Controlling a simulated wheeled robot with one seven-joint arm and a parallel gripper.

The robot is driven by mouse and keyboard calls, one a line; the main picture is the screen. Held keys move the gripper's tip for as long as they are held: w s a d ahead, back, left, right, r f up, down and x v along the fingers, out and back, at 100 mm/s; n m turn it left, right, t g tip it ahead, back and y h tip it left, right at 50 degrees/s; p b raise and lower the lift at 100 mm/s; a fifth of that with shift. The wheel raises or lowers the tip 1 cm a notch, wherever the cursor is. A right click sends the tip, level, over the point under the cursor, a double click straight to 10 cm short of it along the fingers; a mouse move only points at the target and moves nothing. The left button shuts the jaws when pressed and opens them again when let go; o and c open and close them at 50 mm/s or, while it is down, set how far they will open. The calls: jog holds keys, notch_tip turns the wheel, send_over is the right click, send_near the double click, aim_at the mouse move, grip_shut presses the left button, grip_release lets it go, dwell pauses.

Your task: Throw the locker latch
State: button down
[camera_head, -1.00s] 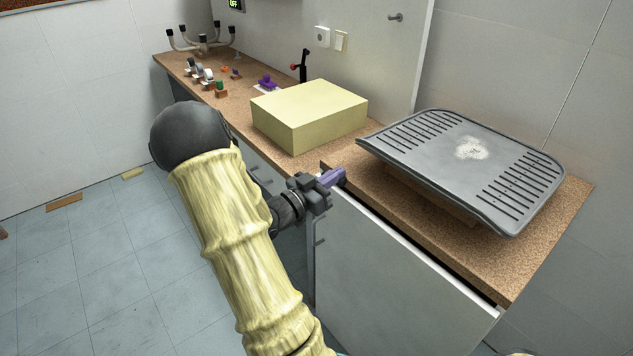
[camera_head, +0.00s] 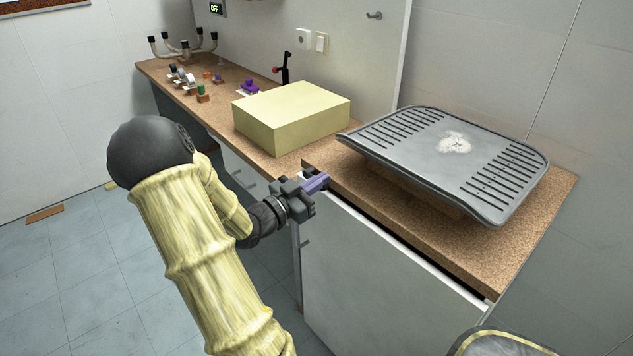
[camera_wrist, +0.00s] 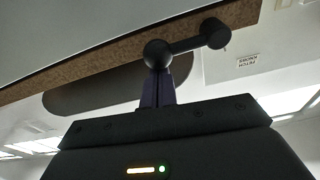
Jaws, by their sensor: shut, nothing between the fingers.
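The locker (camera_head: 385,270) is the pale cabinet under the near end of the worktop. A dark latch lever (camera_wrist: 188,46) with a round hub and a knob at its right end shows in the wrist view, by a pale surface. In the head view I cannot make the latch out; my gripper covers that spot. My gripper (camera_head: 320,183) is at the locker's upper left corner, just below the worktop edge. Its purple fingers (camera_wrist: 158,88) are shut and empty, with the tips at the lever's hub. I cannot tell whether they touch it.
The worktop (camera_head: 540,215) overhangs the locker. A grey slotted panel (camera_head: 430,165) lies on it, beside a pale yellow block (camera_head: 290,120). Small items and a pronged stand (camera_head: 183,47) are farther back. A small label (camera_wrist: 248,61) shows in the wrist view.

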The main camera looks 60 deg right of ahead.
jog(key=w+a+r+p, duration=0.2)
jog(key=a+p, duration=0.1)
jog(key=a, duration=0.5)
jog(key=shift+w+a+r, duration=0.25)
jog(key=shift+a, duration=0.15)
dwell(0.6)
